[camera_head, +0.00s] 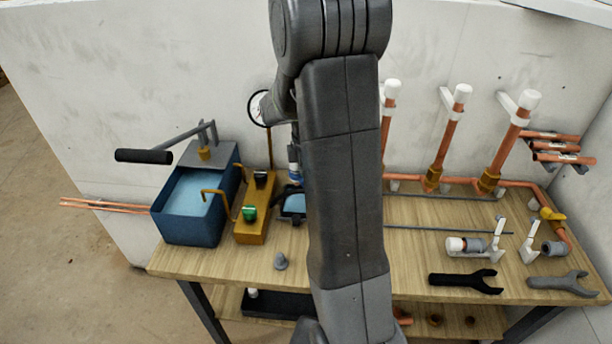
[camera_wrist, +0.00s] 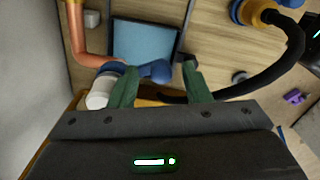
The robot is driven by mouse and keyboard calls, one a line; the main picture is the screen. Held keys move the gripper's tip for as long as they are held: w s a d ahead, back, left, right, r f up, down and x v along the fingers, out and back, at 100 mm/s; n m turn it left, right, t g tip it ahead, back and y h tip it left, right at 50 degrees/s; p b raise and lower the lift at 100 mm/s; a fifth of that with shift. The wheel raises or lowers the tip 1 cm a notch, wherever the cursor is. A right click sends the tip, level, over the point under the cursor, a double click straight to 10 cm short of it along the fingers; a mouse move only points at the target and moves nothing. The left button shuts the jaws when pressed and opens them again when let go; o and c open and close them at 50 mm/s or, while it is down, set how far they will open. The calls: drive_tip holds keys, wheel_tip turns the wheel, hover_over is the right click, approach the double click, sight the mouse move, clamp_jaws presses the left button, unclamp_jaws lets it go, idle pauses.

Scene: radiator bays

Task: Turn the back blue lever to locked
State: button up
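In the wrist view a blue lever (camera_wrist: 155,71) extends from a blue hub beside a white cylinder (camera_wrist: 101,91). My gripper (camera_wrist: 160,79) points at it, with its two green fingers apart. The lever lies between the fingertips, close to the left finger, with a small gap to the right one. I cannot tell whether it touches the left finger. In the head view a small blue and white fitting (camera_head: 294,164) shows beside my arm. My arm hides my gripper's fingers there. I cannot read any locked marking.
A blue tub (camera_head: 190,218) with a black-handled lever stands at the bench's left, beside a yellow block (camera_head: 254,218) with green and black knobs. A light-blue tray (camera_wrist: 143,42) lies beyond the lever. A copper pipe (camera_wrist: 78,35) and black hose (camera_wrist: 284,62) flank my gripper.

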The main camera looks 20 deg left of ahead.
wheel_tip(320, 180, up, 14)
drive_tip(key=shift+f, duration=0.15)
idle(0.6)
drive_tip(key=shift+f, duration=0.1)
wheel_tip(320, 180, down, 14)
drive_tip(key=shift+r, duration=0.15)
idle(0.5)
